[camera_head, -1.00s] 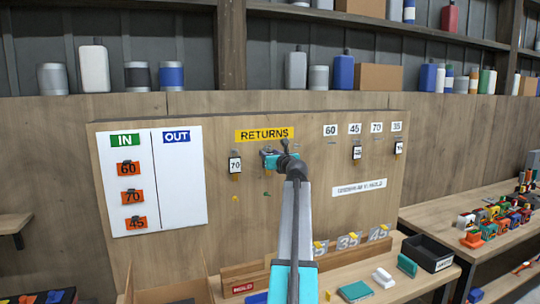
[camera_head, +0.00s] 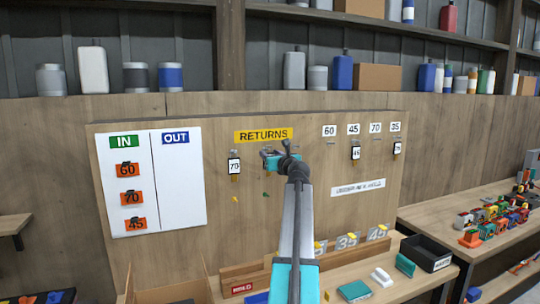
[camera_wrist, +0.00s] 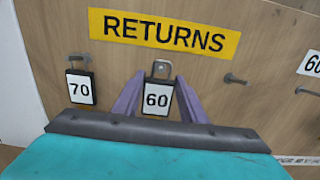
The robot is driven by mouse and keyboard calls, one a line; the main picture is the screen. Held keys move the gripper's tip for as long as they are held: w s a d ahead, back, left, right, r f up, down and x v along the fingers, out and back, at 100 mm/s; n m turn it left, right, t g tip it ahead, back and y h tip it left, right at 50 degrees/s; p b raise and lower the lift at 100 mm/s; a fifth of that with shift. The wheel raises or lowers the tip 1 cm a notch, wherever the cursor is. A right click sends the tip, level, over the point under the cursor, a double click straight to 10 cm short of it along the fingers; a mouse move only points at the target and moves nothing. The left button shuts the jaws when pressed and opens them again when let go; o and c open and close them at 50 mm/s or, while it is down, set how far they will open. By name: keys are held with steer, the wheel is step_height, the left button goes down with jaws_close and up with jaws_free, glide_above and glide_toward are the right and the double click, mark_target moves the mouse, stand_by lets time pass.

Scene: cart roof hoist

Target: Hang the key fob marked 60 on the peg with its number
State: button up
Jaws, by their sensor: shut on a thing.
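The fob marked 60 (camera_wrist: 157,101) is white with a dark frame and a metal hanger tab on top. It shows upright in the wrist view, between the two purple fingers of my gripper (camera_wrist: 158,98), which is shut on it. The fob is close in front of the board, under the yellow RETURNS sign (camera_wrist: 165,32). I cannot tell whether its tab is around a peg. In the head view my arm hides the fob. The 60 label (camera_head: 329,131) is the leftmost of the number row, with a small bare peg (camera_head: 330,142) below it.
A fob marked 70 (camera_head: 234,166) hangs left of my gripper. A bare peg (camera_wrist: 235,79) sticks out right of it. Fobs hang under the 45 label (camera_head: 355,153) and the 35 label (camera_head: 397,148). The peg under 70 looks bare. A bench with trays lies below.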

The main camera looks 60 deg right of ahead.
steer(key=shift+s+a+r+p, duration=0.2)
steer(key=shift+s+a+p, duration=0.15)
steer(key=shift+s, duration=0.2)
steer(key=shift+s+a+r+p, duration=0.15)
steer(key=shift+s+a+p, duration=0.05)
steer(key=shift+s+a, duration=0.25)
steer(key=shift+s, duration=0.1)
steer(key=p+v, duration=0.1)
steer(key=v, duration=0.4)
stand_by(0.6)
stand_by(0.4)
